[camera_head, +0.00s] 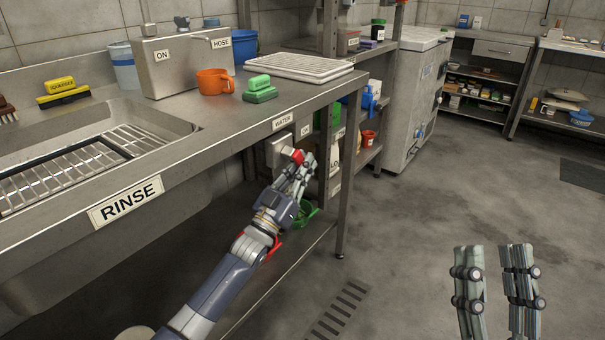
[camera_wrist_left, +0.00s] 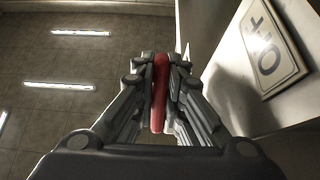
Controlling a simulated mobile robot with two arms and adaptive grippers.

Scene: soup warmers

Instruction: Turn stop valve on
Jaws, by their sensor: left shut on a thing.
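The stop valve's red handle (camera_head: 297,156) is at a grey box (camera_head: 274,153) under the counter's front edge. My left gripper (camera_head: 301,166) is shut on the handle. In the left wrist view the red handle (camera_wrist_left: 160,90) stands between the fingers of my left gripper (camera_wrist_left: 160,72), which touch or nearly touch it on both sides. A WATER label (camera_head: 283,121) and an ON label (camera_head: 305,130) are just above the valve. Another plate (camera_wrist_left: 265,48), seemingly reading OFF, is in the wrist view. My right gripper (camera_head: 497,290) is open and empty over the floor, far from the valve.
The steel counter (camera_head: 225,125) overhangs the valve, with a RINSE sink (camera_head: 130,135) at left. A table leg (camera_head: 346,190) and a lower shelf (camera_head: 285,265) are near my left arm. A green container (camera_head: 303,212) is behind my left wrist.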

